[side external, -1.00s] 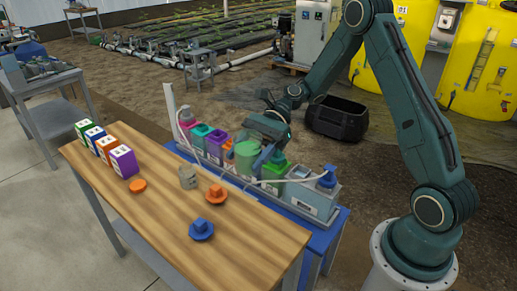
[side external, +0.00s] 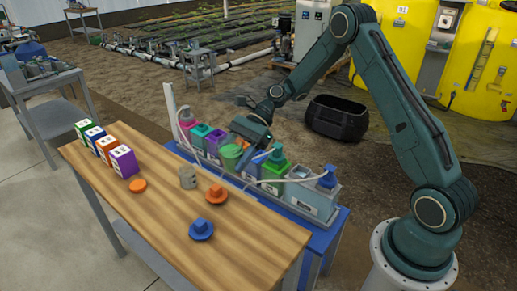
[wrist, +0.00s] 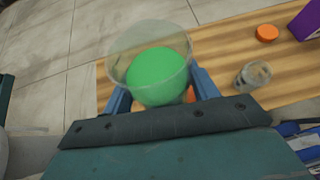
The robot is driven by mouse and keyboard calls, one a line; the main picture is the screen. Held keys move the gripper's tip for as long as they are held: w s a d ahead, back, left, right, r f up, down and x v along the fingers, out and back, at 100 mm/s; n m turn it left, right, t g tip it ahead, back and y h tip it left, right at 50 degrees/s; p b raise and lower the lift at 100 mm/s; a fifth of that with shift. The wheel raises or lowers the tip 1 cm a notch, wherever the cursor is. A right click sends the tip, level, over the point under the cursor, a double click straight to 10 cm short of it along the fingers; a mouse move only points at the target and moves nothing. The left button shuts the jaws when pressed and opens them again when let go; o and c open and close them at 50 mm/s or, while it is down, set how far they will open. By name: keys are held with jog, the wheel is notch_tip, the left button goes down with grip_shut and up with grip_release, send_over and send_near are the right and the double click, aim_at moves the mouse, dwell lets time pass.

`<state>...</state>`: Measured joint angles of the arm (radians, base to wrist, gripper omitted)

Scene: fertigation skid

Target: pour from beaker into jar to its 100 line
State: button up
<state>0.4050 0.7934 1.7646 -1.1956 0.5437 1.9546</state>
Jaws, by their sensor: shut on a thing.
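My gripper (wrist: 165,92) is shut on a clear beaker (wrist: 125,47) holding green liquid (wrist: 160,75). The blue fingers clasp the beaker on either side. The beaker also shows in the side view (side external: 230,156), over or in front of the row of bottles behind the table; its exact height and tilt are hard to tell. A small clear-grey jar (side external: 187,177) stands upright on the wooden table, to the left of the beaker and apart from it. In the wrist view the jar (wrist: 253,75) is right of the beaker. Its 100 line cannot be made out.
Orange (side external: 215,194) and blue (side external: 201,229) knobbed pieces and an orange disc (side external: 138,186) lie on the table (side external: 245,235). Several coloured boxes (side external: 124,161) line its left end.

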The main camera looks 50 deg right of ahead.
jog(key=w+d+f+m+t+h, duration=0.1)
jog(key=w+d+f+m+h, duration=0.1)
jog(key=w, duration=0.6)
jog(key=w+d+f+m+t+h, duration=0.1)
jog(key=w+f+m+h, duration=0.1)
jog(key=w, duration=0.6)
jog(key=shift+w+d+m+h, duration=0.35)
jog(key=shift+w+m+h, duration=0.05)
jog(key=shift+h, duration=0.5)
jog(key=shift+f, duration=0.15)
jog(key=shift+f, duration=2.85)
jog(key=shift+r+h, duration=0.1)
jog(key=shift+h, duration=0.2)
jog(key=shift+g+h, duration=0.3)
jog(key=shift+s+d+r+g+h, duration=0.15)
jog(key=shift+g+h, duration=0.35)
jog(key=shift+h, duration=0.6)
jog(key=shift+h, duration=0.3)
